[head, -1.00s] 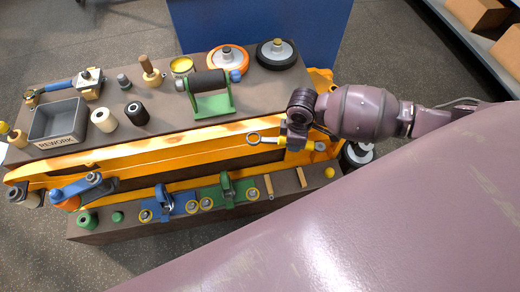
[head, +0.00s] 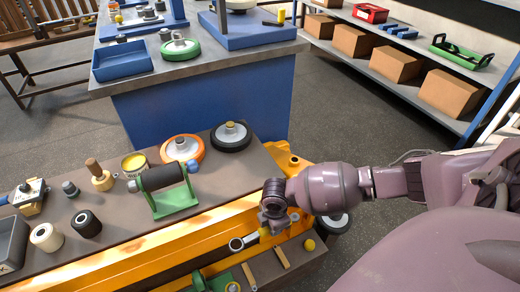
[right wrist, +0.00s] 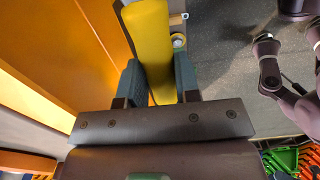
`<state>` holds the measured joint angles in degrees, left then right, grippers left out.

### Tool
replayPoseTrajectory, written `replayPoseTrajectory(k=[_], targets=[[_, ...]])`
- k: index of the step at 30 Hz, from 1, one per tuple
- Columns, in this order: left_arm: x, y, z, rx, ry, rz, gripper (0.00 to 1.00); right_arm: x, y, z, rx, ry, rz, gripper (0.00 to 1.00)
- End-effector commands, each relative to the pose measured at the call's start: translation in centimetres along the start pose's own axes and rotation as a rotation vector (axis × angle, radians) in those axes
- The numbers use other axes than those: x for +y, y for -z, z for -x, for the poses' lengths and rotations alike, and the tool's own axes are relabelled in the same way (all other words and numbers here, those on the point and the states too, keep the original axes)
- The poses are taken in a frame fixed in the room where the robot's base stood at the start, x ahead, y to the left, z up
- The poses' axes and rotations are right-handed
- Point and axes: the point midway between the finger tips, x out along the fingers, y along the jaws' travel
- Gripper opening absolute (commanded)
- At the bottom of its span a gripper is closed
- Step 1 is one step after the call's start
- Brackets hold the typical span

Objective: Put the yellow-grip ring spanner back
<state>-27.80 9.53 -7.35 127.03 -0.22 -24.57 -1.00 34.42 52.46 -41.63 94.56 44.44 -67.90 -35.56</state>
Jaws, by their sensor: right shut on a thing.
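The yellow-grip ring spanner (head: 237,244) is in my right gripper (head: 268,224). In the head view its ring end points left, over the orange rail of the cart, and the gripper covers most of its grip. In the right wrist view the yellow grip (right wrist: 149,35) lies between the two dark fingers of the right gripper (right wrist: 159,80), which is shut on it. My left gripper is not in view.
The brown cart top (head: 222,175) holds a green roller stand (head: 176,203), wheels and several small parts. A blue bench (head: 205,105) with a blue tray (head: 122,62) stands behind. A shelf (head: 400,85) with cardboard boxes (head: 395,62) is at right. Open floor lies between bench and shelf.

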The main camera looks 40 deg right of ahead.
Motion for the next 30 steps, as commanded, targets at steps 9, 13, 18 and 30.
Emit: replayPoseTrajectory(k=[9, 13, 18, 30], targets=[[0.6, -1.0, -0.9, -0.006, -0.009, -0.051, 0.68, -0.7, -0.1, -7.6, -0.004, 0.017, -0.001, 0.0], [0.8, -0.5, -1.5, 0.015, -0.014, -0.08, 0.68, -0.7, -0.1, -10.5, -0.004, 0.018, -0.001, 0.0], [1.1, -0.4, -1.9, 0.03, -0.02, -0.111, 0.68, -0.8, -0.1, -14.1, -0.005, 0.018, -0.001, 0.0], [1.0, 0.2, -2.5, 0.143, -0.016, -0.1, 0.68, -0.7, -0.1, -22.1, -0.004, 0.015, -0.001, 0.0]])
